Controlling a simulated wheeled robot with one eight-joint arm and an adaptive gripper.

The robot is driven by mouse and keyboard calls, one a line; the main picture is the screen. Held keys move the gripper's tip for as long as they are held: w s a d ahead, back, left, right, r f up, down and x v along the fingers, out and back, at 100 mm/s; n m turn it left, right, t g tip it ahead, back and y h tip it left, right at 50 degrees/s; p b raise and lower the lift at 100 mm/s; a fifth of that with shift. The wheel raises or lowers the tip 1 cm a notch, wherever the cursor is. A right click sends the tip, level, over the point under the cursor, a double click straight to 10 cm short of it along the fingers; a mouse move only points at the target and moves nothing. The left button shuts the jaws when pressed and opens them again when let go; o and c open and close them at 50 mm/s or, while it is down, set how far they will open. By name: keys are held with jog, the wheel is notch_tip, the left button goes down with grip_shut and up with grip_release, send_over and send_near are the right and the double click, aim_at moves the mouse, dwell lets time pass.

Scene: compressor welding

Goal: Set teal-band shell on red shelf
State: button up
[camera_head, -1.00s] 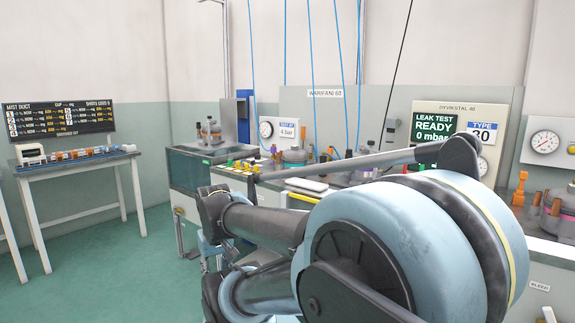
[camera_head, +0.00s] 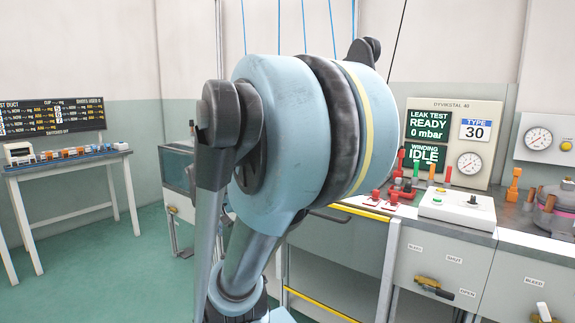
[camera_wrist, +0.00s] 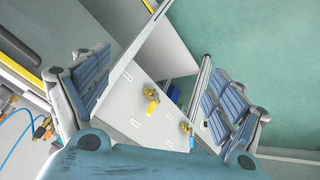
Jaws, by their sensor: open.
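My gripper (camera_wrist: 155,75) shows in the wrist view with its two blue-grey padded fingers spread wide apart and nothing between them. I cannot make out a teal-band shell in either current view. I cannot make out a red shelf either. In the head view my raised arm covers the middle of the bench, and my gripper is not visible there.
A leak test panel (camera_head: 455,143) stands behind a white control box (camera_head: 457,208) on the bench. A vessel with a purplish band (camera_head: 555,218) stands at the right edge. A white side table (camera_head: 70,165) with small parts stands at left. Green floor (camera_head: 110,260) is open between.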

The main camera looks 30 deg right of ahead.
jog(key=w+d+r+m+t+h, duration=0.2)
jog(key=w+d+r+m+h, duration=0.3)
jog(key=w+d+r, duration=0.6)
jog(key=w+d+r+m+t+h, duration=0.1)
jog(key=w+d+r+m+h, duration=0.2)
jog(key=w+d+r+h, duration=0.7)
jog(key=w+d+f+y, duration=0.1)
jog(key=w+d, duration=0.2)
jog(key=d, duration=0.3)
jog(key=w+d+f+y, duration=0.1)
jog(key=w+d, duration=0.3)
jog(key=d, duration=0.2)
jog(key=w+d+f+y, duration=0.1)
jog(key=w+d, duration=0.2)
jog(key=d, duration=0.4)
jog(key=shift+w+f+m+y, duration=0.25)
jog(key=shift+w+m+y, duration=0.05)
jog(key=shift+w, duration=0.05)
jog(key=shift+a, duration=0.1)
jog(key=shift+c, duration=0.3)
jog(key=shift+s+a+r, duration=0.1)
jog(key=shift+s, duration=0.05)
grip_shut()
